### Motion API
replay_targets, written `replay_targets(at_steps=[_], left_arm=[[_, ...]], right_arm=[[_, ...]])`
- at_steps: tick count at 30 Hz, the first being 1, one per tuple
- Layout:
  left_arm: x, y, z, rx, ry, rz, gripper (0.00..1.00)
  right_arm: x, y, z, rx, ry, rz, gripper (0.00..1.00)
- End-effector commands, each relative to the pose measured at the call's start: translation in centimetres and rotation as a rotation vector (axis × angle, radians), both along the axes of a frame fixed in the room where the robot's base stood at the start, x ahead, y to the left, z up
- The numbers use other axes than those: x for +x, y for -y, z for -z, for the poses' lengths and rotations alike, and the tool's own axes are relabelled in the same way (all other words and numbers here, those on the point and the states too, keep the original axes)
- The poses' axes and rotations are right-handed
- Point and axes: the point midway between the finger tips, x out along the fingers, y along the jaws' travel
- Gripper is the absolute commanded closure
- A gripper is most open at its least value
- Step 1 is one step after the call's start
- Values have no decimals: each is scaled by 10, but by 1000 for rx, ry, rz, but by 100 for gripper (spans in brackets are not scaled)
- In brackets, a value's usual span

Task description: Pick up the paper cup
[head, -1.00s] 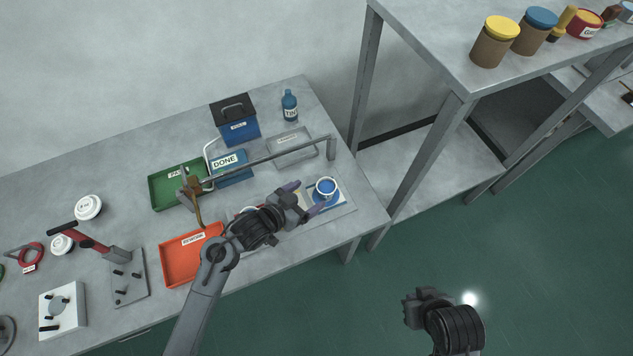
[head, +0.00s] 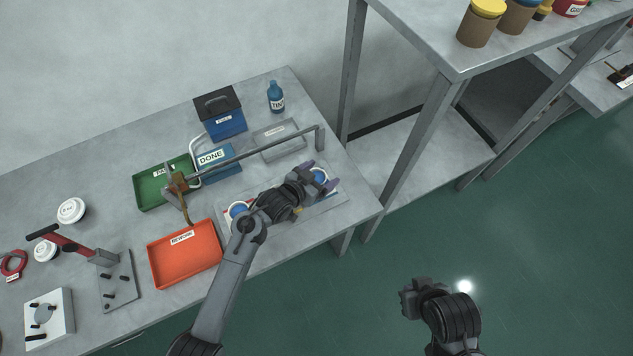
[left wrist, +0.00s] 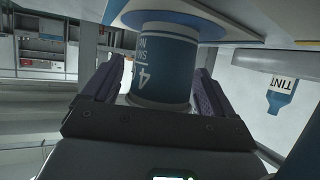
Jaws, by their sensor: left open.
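The paper cup (head: 319,177), blue with a white rim, stands on the grey plate (head: 335,201) at the right end of the bench. In the left wrist view the cup (left wrist: 166,70) shows white lettering and a "4", and stands on a round blue spot. My left gripper (head: 321,174) is open, with a purple finger on each side of the cup. The left wrist view shows the cup between the fingers; I cannot tell whether they touch it. My right gripper (head: 407,299) hangs over the green floor, away from the bench; its fingers are unclear.
A second blue-and-white round item (head: 238,210) sits left of my left wrist. A red tray (head: 185,255), green tray (head: 146,196), blue DONE tray (head: 225,172), clear grey tray (head: 280,140) and blue tint bottle (head: 276,98) surround it. A grey bar (head: 262,151) crosses behind the cup.

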Motion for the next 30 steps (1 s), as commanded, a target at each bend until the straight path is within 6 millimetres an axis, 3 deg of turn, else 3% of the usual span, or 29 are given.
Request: replay_targets(at_steps=[8, 18, 30], left_arm=[[1, 1, 1, 0, 0, 0, 15], [1, 1, 1, 1, -1, 0, 67], [1, 1, -5, 1, 1, 0, 68]], right_arm=[[0, 0, 0, 1, 1, 0, 100], [0, 1, 0, -5, 1, -4, 100], [0, 2, -1, -9, 0, -6, 100]])
